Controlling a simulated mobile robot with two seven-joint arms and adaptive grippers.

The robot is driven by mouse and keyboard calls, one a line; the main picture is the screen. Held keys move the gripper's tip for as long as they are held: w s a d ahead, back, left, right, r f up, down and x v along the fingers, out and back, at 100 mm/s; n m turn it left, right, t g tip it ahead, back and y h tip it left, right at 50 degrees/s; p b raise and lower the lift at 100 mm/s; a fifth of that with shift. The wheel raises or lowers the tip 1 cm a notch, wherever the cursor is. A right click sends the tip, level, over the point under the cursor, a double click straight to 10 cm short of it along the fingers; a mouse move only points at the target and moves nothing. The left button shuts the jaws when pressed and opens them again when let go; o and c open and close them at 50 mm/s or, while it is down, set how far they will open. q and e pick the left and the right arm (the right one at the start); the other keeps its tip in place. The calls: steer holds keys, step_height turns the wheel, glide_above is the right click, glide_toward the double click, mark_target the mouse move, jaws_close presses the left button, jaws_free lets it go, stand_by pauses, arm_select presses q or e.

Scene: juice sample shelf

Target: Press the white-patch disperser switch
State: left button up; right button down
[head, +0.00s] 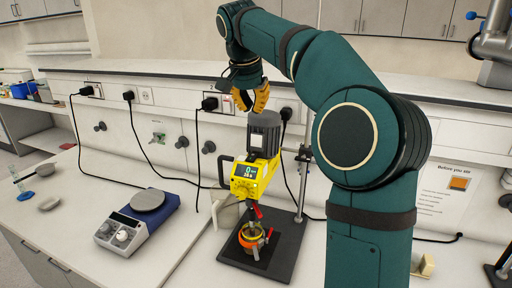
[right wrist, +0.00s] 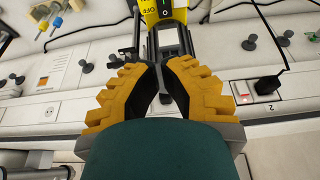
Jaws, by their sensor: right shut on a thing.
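The disperser (head: 256,172) is a yellow unit with a grey motor on top and a lit display, upright on a stand with a dark base (head: 285,250). My right gripper (head: 251,106) reaches down from above to the motor's top. Its yellow fingers are drawn together on the disperser, but the contact is hidden. In the right wrist view the fingertips (right wrist: 159,72) are close together, just below the disperser's yellow housing (right wrist: 165,10) with an "OFF" mark. I cannot make out a white patch on the switch. My left gripper is out of view.
A blue-and-white hotplate stirrer (head: 137,222) stands left of the disperser. Black plugs and cables run along the wall ledge. An orange-marked notice (head: 459,183) is on the wall to the right. The bench between stirrer and stand is fairly clear.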

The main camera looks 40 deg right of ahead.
mark_target(257, 155)
steer(key=shift+f, duration=0.1)
steer(key=b+x, duration=0.2)
steer(key=x, duration=1)
steer(key=shift+a+f, duration=0.1)
steer(key=shift+a, duration=0.05)
steer(key=shift+f, duration=0.85)
steer(key=shift+f+b, duration=0.3)
steer(key=shift+d+f, duration=0.15)
steer(key=shift+d, duration=0.05)
steer(key=shift+a, duration=0.1)
steer(key=shift+s+a+r, duration=0.25)
steer(key=shift+a+r, duration=0.15)
steer(key=shift+a, duration=0.2)
